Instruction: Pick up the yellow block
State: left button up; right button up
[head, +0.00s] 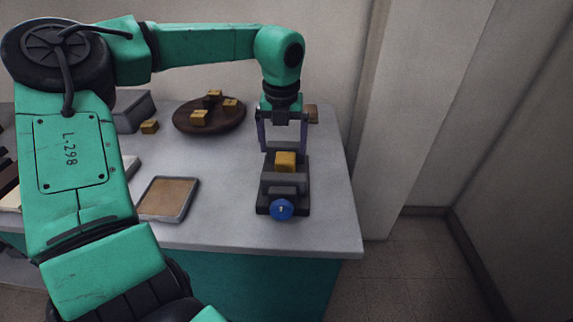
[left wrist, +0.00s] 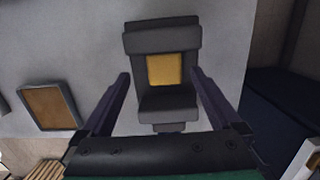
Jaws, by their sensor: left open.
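A yellow block (head: 286,162) sits in a dark vise-like holder (head: 284,188) with a blue round knob at its front, near the right end of the table. In the left wrist view the yellow block (left wrist: 165,70) lies between two dark jaws of the holder (left wrist: 162,36). My left gripper (head: 283,150) is open and empty, pointing down over the holder. In the left wrist view its two fingers (left wrist: 159,80) stand apart, one on each side of the block. I cannot tell whether they touch anything. My right gripper is not in view.
A round brown board (head: 215,127) with several yellowish blocks stands at the back, and another small block (head: 149,127) lies left of it. A shallow tray (head: 166,198) lies left of the holder. The table's right edge and a wall are close by.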

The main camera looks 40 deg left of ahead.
aim_at(285, 157)
pick_arm(q)
jog(key=f, duration=0.4)
jog(key=shift+w+d+f, duration=0.2)
jog(key=shift+f, duration=0.05)
jog(key=shift+w+a+f, duration=0.1)
jog(key=shift+w+f, duration=0.05)
jog(key=shift+f, duration=0.15)
jog(key=shift+r, duration=0.1)
jog(key=c, duration=1.5)
